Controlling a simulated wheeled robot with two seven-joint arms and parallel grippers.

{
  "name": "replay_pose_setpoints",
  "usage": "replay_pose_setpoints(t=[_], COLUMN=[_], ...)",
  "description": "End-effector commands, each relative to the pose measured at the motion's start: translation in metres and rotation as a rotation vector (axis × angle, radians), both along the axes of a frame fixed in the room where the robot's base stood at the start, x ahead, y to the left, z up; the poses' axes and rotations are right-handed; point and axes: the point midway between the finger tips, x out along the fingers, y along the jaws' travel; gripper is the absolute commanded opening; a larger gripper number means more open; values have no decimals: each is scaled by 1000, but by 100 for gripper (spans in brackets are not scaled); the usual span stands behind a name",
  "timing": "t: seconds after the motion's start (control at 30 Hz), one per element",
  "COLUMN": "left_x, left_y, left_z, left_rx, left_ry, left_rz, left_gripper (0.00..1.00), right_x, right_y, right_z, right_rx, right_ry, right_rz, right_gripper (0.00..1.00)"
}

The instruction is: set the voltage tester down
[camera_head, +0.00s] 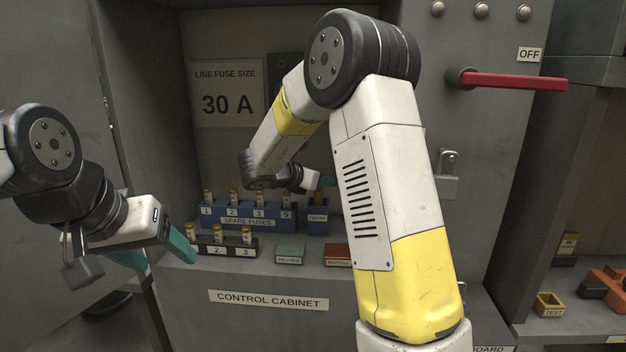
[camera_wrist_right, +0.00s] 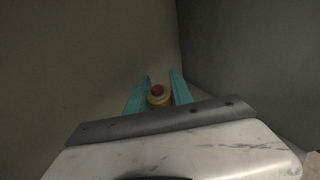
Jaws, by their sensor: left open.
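The voltage tester (camera_wrist_right: 158,96), yellow with a red top, sits between the teal fingers of my right gripper (camera_wrist_right: 160,88) in the right wrist view. The fingers appear shut on it. In the head view, only a small part of my right gripper (camera_head: 325,182) shows beyond my forearm. Below its fingertip, the tester's yellow body (camera_head: 319,198) stands upright at the blue holder labelled TESTER (camera_head: 317,217). I cannot tell whether its lower end rests in the holder. My left gripper (camera_head: 160,250) is open and empty, left of the fuse rack.
The blue spare fuses rack (camera_head: 248,222) holds several fuses, left of the tester holder. A black fuse block (camera_head: 228,250), a green box (camera_head: 290,252) and a red box (camera_head: 337,255) are in front. My right arm hides the cabinet's middle. A red handle (camera_head: 515,81) sticks out upper right.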

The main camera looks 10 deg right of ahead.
Motion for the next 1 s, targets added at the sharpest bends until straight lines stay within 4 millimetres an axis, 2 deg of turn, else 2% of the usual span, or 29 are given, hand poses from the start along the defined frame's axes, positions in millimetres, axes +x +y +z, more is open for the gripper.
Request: replay_pose_setpoints(t=[0.03,0.07,0.47,1.0], left_x=[0,0,0,0], left_y=[0,0,0,0], left_z=[0,0,0,0], left_rx=[0,0,0,0], left_ry=[0,0,0,0], left_rz=[0,0,0,0], left_gripper=[63,63,63,63], right_x=[0,0,-1,-57], right_y=[0,0,2,78], right_z=[0,0,5,43], right_rx=[0,0,1,1], right_ry=[0,0,-2,-1], right_rz=[0,0,0,1], right_gripper=[40,44,44,44])
